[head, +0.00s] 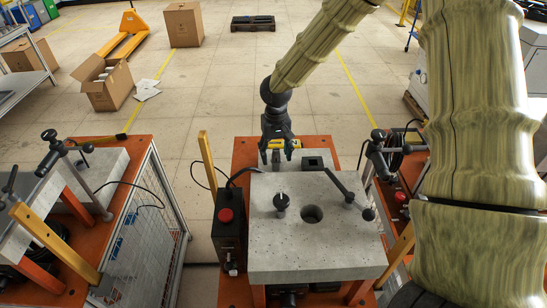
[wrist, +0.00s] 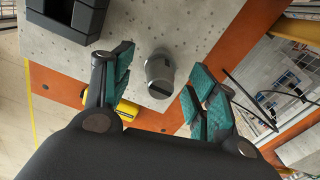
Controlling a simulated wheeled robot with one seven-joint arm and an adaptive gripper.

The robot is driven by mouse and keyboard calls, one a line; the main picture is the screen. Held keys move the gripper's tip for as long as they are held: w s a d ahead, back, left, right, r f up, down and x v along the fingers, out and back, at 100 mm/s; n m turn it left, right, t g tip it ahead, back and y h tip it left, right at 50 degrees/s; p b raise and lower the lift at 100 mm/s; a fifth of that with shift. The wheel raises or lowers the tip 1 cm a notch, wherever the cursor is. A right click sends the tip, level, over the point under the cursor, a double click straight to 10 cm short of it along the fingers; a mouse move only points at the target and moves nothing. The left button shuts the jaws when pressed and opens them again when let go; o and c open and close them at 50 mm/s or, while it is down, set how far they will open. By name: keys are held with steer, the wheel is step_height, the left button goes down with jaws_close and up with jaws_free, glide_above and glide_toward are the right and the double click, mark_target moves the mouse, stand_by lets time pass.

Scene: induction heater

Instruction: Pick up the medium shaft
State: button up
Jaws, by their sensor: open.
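In the wrist view a short grey metal cylinder (wrist: 160,75), which looks like the shaft, stands on the pale speckled surface. It sits between and slightly ahead of my gripper's (wrist: 158,88) teal-padded fingers, with a gap on both sides. The fingers are open and hold nothing. In the head view my gripper (head: 279,162) points down over the far part of the heater station. There it hides most of the cylinder. Another dark upright piece (head: 281,202) stands on the grey block nearer the front; I cannot tell its size class.
The grey block (head: 340,262) has a round hole (head: 312,213), and a dark lever arm (head: 345,190) stands at its right. A black square fixture (head: 313,162) is right of my gripper. Other stations flank both sides.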

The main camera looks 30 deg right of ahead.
steer(key=shift+f, duration=0.45)
steer(key=shift+c, duration=0.2)
jaws_close()
steer(key=shift+r, duration=0.15)
